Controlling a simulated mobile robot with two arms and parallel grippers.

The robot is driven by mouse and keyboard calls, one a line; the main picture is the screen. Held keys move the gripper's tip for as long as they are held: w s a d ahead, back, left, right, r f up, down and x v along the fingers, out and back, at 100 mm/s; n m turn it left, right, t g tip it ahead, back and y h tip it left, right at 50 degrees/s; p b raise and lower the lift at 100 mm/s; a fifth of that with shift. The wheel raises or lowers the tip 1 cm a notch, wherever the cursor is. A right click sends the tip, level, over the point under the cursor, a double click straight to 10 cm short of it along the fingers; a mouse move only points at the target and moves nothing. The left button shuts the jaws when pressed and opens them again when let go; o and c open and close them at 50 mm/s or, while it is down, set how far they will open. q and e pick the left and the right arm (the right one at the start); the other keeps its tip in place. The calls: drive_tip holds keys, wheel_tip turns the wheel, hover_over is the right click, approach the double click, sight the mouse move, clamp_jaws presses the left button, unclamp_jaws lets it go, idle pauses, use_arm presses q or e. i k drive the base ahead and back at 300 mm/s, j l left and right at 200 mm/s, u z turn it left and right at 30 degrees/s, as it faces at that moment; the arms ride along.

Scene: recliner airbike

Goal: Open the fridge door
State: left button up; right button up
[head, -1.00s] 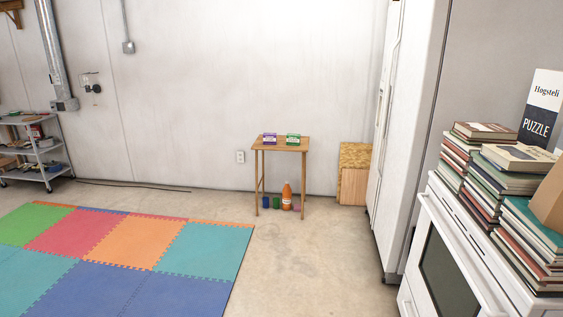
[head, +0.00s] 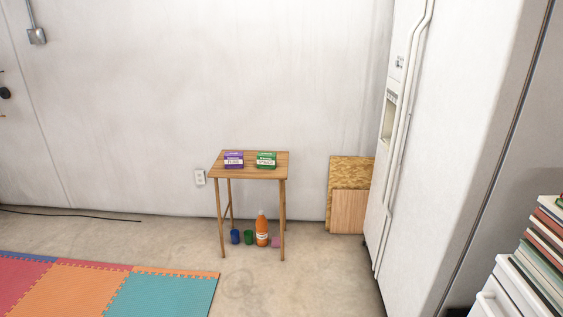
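The white fridge (head: 465,130) stands at the right in the head view, seen at a steep angle. Its front faces left and its doors look shut. Long white vertical handles (head: 405,120) run along the front, and a dispenser recess (head: 390,118) shows beside them. Neither of my grippers is in view.
A small wooden table (head: 250,172) with a purple box (head: 233,160) and a green box (head: 266,160) stands by the back wall. An orange bottle (head: 262,230) and cups are under it. Wooden boards (head: 349,211) lean near the fridge. Concrete floor before the fridge is clear.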

sight(479, 56)
drive_tip(key=i+l+u, duration=0.25)
drive_tip(key=i, duration=0.3)
drive_tip(key=i+l+u, duration=0.2)
drive_tip(key=i+l, duration=0.2)
drive_tip(key=i, duration=0.15)
drive_tip(key=z, duration=1.5)
